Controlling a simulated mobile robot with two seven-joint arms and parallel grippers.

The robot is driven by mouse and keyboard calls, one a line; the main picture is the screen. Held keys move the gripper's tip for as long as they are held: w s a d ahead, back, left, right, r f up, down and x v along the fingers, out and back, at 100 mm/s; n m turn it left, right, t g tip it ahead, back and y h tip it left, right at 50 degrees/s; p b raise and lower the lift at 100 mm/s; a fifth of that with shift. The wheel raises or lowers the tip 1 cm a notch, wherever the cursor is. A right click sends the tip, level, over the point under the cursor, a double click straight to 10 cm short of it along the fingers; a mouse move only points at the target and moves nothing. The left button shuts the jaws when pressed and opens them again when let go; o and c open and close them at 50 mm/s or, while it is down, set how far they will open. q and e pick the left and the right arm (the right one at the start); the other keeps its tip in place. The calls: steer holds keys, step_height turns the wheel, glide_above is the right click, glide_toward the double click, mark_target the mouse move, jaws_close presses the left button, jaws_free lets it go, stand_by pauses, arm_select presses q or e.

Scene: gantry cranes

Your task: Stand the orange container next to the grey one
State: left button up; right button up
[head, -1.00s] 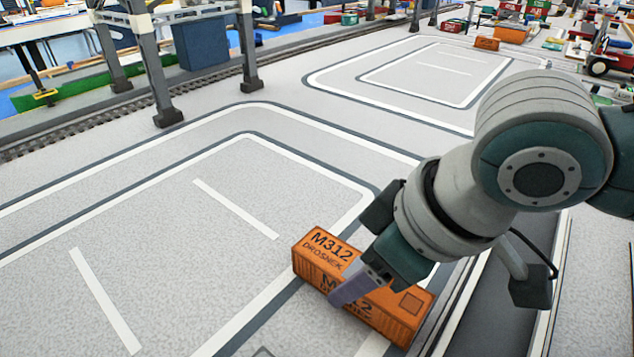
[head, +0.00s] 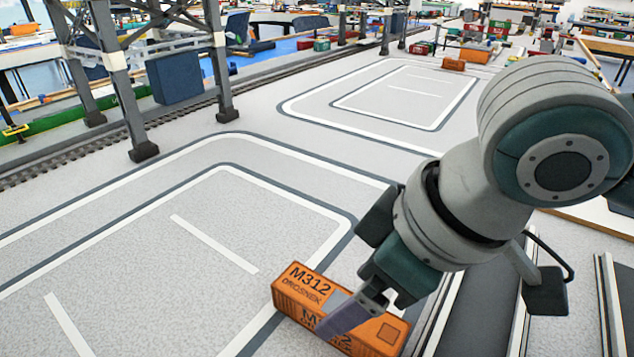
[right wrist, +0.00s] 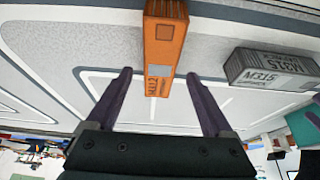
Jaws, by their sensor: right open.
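The orange container (head: 300,295), marked M312, lies flat on its long side on the pale yard surface at the bottom of the head view. It also shows in the right wrist view (right wrist: 164,40), its near end between the fingertips in the picture. My right gripper (head: 352,312) is open over the container, one finger crossing in front of its side in the head view. In the right wrist view gaps show between the container and both fingers. The grey container (right wrist: 270,70), marked M315, lies to the right in the right wrist view; I do not see it in the head view.
Grey crane legs (head: 217,70) and a rail track (head: 185,118) stand at the upper left. A blue box (head: 175,77) hangs beneath the crane. Another small orange container (head: 453,64) lies far back. The white-lined yard left of the orange container is clear.

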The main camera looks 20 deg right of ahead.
steer(key=p+v, duration=0.2)
steer(key=v, duration=0.5)
steer(key=s+a+m+t+y, duration=0.1)
steer(key=s+a, duration=0.3)
steer(key=s+d+f+m+h, duration=0.1)
steer(key=s+d, duration=0.2)
steer(key=s+d+f+m+h, duration=0.1)
steer(key=s+d+f+m, duration=0.1)
steer(key=d, duration=0.1)
steer(key=s+d+f+m+g+h, duration=0.1)
steer(key=s+d, duration=0.2)
steer(key=shift+s+d+f+m+h, duration=0.15)
steer(key=shift+s+m+h, duration=0.15)
steer(key=shift+s+h, duration=0.1)
steer(key=shift+w, duration=0.1)
step_height(320, 180, up, 56)
steer(key=p, duration=5.5)
steer(key=shift+f, duration=0.2)
